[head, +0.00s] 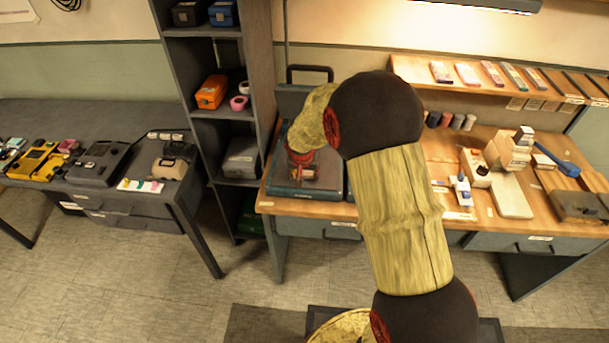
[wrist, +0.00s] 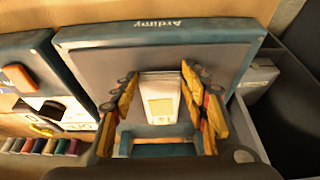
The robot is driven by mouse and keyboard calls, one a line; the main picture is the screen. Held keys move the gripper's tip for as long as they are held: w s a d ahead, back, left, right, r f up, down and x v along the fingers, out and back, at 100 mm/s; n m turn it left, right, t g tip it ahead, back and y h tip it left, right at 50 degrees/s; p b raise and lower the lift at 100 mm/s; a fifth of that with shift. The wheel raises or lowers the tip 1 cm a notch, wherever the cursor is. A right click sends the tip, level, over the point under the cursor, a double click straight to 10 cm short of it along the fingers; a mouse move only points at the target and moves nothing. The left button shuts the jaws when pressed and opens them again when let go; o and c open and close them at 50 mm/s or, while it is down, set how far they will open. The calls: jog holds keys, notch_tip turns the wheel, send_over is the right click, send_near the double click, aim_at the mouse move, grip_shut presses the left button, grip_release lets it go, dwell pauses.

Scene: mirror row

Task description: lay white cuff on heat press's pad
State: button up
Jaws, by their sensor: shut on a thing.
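The heat press (head: 328,191) stands at the left end of the wooden workbench, a dark, blue-edged machine. Its flat grey pad (wrist: 90,68) fills much of the wrist view, with lettering along the blue edge (wrist: 230,28). The white cuff (wrist: 161,108), with a yellowish square on its face, sits between the fingers of my gripper (wrist: 162,88). My gripper is shut on it, with the cuff over the pad. Whether the cuff touches the pad is hard to tell. In the head view my gripper (head: 301,163) is over the press; the cuff is not clear there.
A dark shelf unit (head: 222,130) stands close to the left of the press. To the right, my arm hides part of the bench; several spools (head: 446,120) and a wooden-looking machine (head: 508,150) stand there. A wall shelf (head: 495,78) runs above the bench.

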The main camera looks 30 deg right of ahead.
jog(key=shift+s+f, duration=0.15)
jog(key=shift+f, duration=0.2)
jog(key=shift+s+f+b, duration=0.15)
jog(key=shift+f+b, duration=0.15)
jog(key=shift+s+f, duration=0.1)
jog(key=o, duration=1.1)
jog(key=shift+f, duration=0.25)
jog(key=shift+o, duration=1.2)
jog(key=shift+r, duration=0.1)
jog(key=shift+w+r, duration=0.2)
jog(key=shift+r, duration=0.1)
